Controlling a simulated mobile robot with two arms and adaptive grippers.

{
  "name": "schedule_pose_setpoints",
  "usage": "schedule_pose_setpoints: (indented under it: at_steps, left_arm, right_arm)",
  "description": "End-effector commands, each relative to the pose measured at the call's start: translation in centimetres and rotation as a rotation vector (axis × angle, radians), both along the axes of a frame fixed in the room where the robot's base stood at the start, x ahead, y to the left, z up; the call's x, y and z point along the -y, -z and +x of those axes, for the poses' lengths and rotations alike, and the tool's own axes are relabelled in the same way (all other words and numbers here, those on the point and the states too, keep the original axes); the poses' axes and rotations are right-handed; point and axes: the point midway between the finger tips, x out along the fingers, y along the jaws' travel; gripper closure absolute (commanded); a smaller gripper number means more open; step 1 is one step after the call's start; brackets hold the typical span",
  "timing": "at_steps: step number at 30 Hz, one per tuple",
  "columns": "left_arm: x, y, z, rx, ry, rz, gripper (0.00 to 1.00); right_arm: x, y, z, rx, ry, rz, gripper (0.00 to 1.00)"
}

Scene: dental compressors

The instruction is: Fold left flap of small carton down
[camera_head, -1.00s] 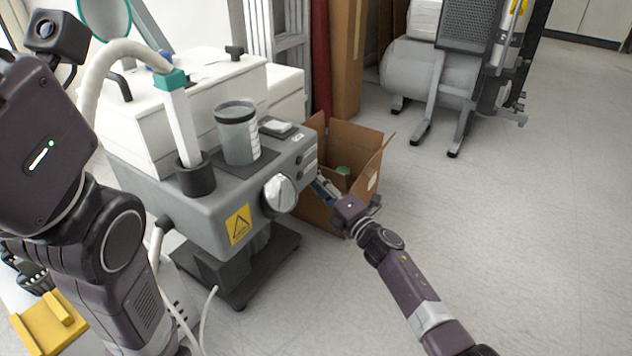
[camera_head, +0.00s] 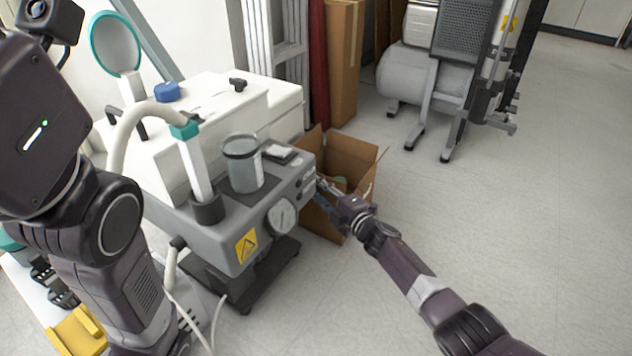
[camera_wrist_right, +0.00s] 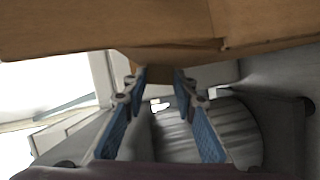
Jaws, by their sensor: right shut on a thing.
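The small carton (camera_head: 354,152) is an open brown cardboard box on the floor, behind the grey machine. Its right and back flaps stand up. Its left side is partly hidden by the machine. My right gripper (camera_head: 327,188) is at the carton's near left side, between it and the machine. In the right wrist view, brown cardboard (camera_wrist_right: 150,30) spans the top, at the tips of my right gripper's blue-padded fingers (camera_wrist_right: 158,78), which are shut on its edge. My left gripper (camera_head: 56,288) is low at the left, partly hidden by my arm, beside a yellow object.
The grey machine (camera_head: 225,240) with a jar (camera_head: 243,165) and gauge stands close left of my right gripper. A tall cardboard box (camera_head: 344,60) and a compressor (camera_head: 425,80) stand behind. The floor (camera_head: 530,220) at the right is clear.

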Motion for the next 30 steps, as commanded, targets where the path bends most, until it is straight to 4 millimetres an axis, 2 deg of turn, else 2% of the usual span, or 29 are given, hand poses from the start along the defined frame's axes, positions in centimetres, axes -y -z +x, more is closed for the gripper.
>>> schedule_pose_setpoints:
  at_steps: [1,8,23,24,26,30]
  left_arm:
    - [0.0,-0.8,0.0,0.000,0.000,0.000,0.60]
    - [0.0,-1.7,-0.1,0.002,0.000,0.000,0.60]
    - [0.0,-1.2,1.0,-0.024,0.000,0.000,0.60]
    - [0.0,-1.2,1.0,-0.024,0.000,0.000,0.60]
    - [0.0,-1.2,0.9,-0.023,0.000,0.000,0.60]
    - [0.0,-1.3,0.8,-0.019,0.000,0.000,0.60]
  right_arm:
    - [0.1,-0.4,0.1,-0.020,0.000,0.012,0.99]
    - [0.3,-0.3,0.4,-0.086,0.001,0.061,0.99]
    - [0.3,-0.2,0.4,-0.104,0.000,0.077,0.99]
    - [0.3,-0.2,0.4,-0.104,0.000,0.077,0.73]
    - [0.3,-0.2,0.4,-0.104,0.000,0.076,0.67]
    - [0.3,-0.2,0.4,-0.104,0.000,0.076,0.67]
